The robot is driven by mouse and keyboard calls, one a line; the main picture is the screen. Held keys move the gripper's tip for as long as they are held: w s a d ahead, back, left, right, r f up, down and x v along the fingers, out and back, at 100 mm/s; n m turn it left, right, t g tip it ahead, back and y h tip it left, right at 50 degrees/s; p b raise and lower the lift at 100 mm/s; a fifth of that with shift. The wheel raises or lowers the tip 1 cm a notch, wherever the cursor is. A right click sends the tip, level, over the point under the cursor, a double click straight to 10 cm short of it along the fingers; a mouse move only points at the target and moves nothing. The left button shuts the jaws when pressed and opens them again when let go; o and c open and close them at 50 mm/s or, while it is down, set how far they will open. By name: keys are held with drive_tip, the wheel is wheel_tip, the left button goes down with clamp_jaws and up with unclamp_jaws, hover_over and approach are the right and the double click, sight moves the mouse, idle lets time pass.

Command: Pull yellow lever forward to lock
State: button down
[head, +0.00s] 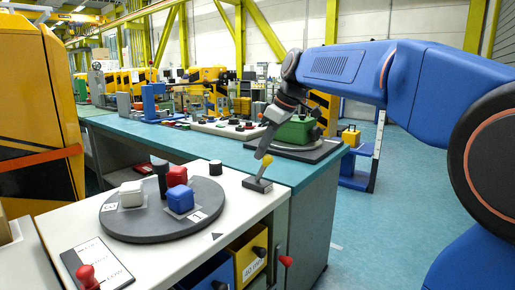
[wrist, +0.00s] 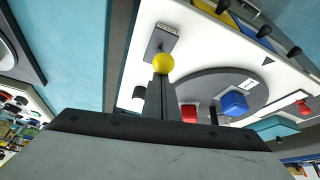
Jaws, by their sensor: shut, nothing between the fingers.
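The yellow lever (head: 266,161) stands on a small grey base (head: 258,185) at the right end of the white worktop. In the head view its stem leans a little to the right. The wrist view shows its round yellow knob (wrist: 163,63) just beyond the fingertips, with the grey base (wrist: 161,41) behind it. My gripper (head: 261,153) comes down from above with its fingers together and empty. The fingertips (wrist: 160,82) are right at the knob; I cannot tell whether they touch it. The knob hides most of the stem in the wrist view.
A dark round turntable (head: 140,222) holds white, red and blue blocks and a black cylinder. A red-knobbed lever (head: 86,275) stands at front left. Yellow (head: 247,256) and blue drawers sit below the worktop. A green block (head: 297,130) is on the teal bench behind.

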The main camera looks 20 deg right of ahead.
drive_tip(key=shift+s+d+f, duration=0.1)
drive_tip(key=shift+s+d, duration=0.2)
drive_tip(key=shift+d, duration=0.05)
drive_tip(key=shift+s+d+f, duration=0.1)
drive_tip(key=shift+s+f, duration=0.1)
drive_tip(key=shift+s, duration=0.05)
